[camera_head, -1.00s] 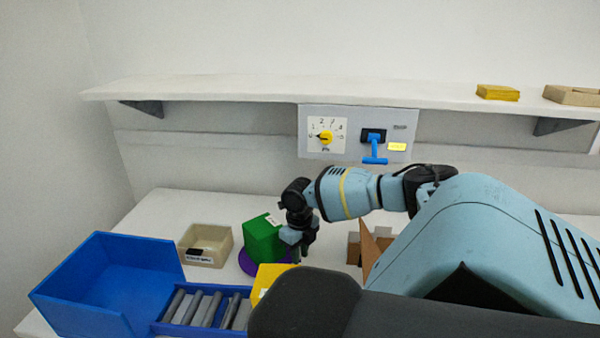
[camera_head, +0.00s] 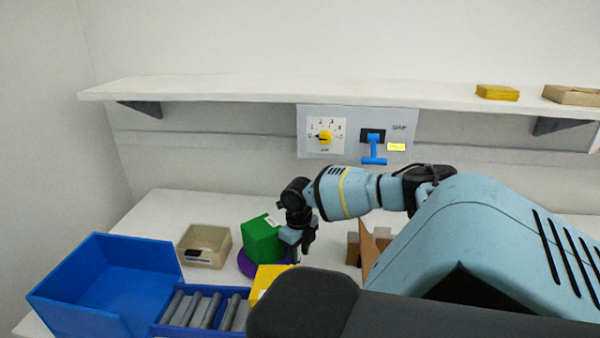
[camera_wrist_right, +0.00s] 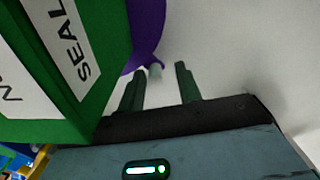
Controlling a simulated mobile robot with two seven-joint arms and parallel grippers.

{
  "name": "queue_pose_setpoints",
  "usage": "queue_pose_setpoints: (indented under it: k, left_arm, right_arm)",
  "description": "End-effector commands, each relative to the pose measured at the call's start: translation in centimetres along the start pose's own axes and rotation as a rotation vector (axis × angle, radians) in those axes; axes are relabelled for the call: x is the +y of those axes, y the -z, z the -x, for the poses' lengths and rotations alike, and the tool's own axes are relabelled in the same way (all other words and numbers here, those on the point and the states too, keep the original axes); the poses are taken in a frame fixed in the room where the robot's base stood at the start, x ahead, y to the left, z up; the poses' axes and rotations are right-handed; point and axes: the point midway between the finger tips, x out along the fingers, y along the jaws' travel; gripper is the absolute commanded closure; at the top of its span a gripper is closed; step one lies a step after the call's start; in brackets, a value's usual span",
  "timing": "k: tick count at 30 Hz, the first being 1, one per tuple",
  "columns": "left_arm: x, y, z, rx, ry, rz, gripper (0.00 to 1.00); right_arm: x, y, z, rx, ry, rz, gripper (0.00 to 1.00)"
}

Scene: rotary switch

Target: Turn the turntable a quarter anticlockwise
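The turntable is a purple disc (camera_head: 249,266) on the white table, with a green box (camera_head: 262,238) on top that hides most of it. In the right wrist view the disc's purple edge (camera_wrist_right: 148,30) shows beyond the green box (camera_wrist_right: 60,60), which has white labels. My right gripper (camera_head: 299,252) points down at the right side of the turntable, close beside the box. In the wrist view its two fingers (camera_wrist_right: 160,88) are apart. My left gripper is not in view.
A blue bin (camera_head: 105,278), a tray of grey bars (camera_head: 200,310) and a beige box (camera_head: 204,246) stand to the left. A yellow object (camera_head: 268,276) is in front of the turntable. Brown pieces (camera_head: 366,248) stand right of the gripper. A switch panel (camera_head: 357,150) hangs behind.

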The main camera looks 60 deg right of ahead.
Motion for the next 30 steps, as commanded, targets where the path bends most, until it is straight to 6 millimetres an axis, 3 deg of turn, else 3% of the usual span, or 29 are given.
queue_pose_setpoints:
  k: [1, 8, 21, 30]
  left_arm:
    - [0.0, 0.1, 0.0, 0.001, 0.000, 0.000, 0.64]
    - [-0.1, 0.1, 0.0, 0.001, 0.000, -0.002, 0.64]
    - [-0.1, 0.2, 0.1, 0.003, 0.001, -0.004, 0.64]
    - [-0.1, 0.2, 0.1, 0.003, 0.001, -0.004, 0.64]
  right_arm:
    - [0.2, -0.8, 0.5, -0.029, -0.009, -0.004, 0.64]
    - [0.3, -0.8, 1.0, -0.029, -0.011, -0.003, 0.64]
    - [0.0, 0.0, 7.0, -0.011, -0.003, -0.001, 0.64]
    - [-0.1, 0.2, 8.0, -0.004, -0.001, -0.001, 0.64]
